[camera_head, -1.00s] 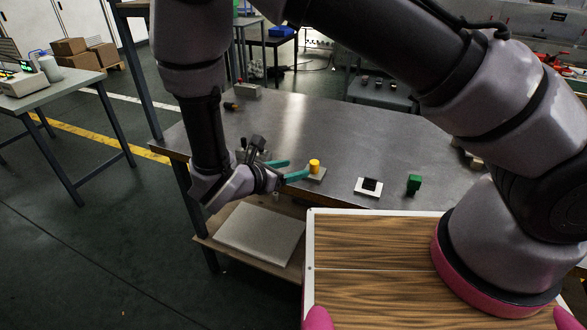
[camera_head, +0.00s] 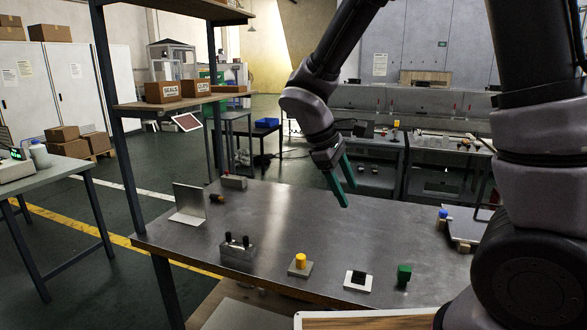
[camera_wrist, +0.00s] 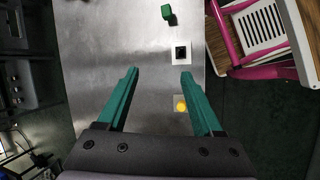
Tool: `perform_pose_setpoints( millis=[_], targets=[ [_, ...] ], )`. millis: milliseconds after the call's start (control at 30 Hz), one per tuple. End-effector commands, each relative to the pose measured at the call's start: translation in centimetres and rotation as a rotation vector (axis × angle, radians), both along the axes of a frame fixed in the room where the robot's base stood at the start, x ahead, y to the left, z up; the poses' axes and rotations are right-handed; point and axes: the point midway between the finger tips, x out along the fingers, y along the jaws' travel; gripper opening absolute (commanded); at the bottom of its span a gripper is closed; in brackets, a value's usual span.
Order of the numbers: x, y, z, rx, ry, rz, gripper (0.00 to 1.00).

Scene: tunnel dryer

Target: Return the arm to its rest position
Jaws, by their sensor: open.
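My gripper (camera_head: 347,180) has two green fingers and hangs above the back middle of the steel table (camera_head: 290,225), clear of everything on it. In the wrist view the fingers (camera_wrist: 155,75) are spread apart with nothing between them. My arm is raised and bent, with its elbow out of the picture at the top. A yellow cylinder (camera_head: 300,261) stands on a grey plate, a black block (camera_head: 358,277) on a white plate, and a green block (camera_head: 404,274) to their right along the front edge. They also show in the wrist view.
A grey block with two black pegs (camera_head: 238,248) and a metal angle plate (camera_head: 188,204) stand on the table's left. A shelf post (camera_head: 112,130) rises at the left corner. A blue-topped item (camera_head: 442,217) and a tray stand at the right. Mid-table is clear.

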Motion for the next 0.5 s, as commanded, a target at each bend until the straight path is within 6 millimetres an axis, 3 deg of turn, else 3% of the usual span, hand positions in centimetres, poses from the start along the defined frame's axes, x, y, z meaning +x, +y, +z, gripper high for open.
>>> perform_pose_setpoints(
  millis=[33, 200, 500],
  targets=[
    [-0.1, -1.5, 1.8, 0.075, -0.031, -0.099, 0.68],
    [-1.3, -5.2, 6.5, 0.304, -0.133, -0.405, 0.68],
    [-4.7, -10.4, 14.2, 0.694, -0.372, -0.895, 0.68]
  ],
)
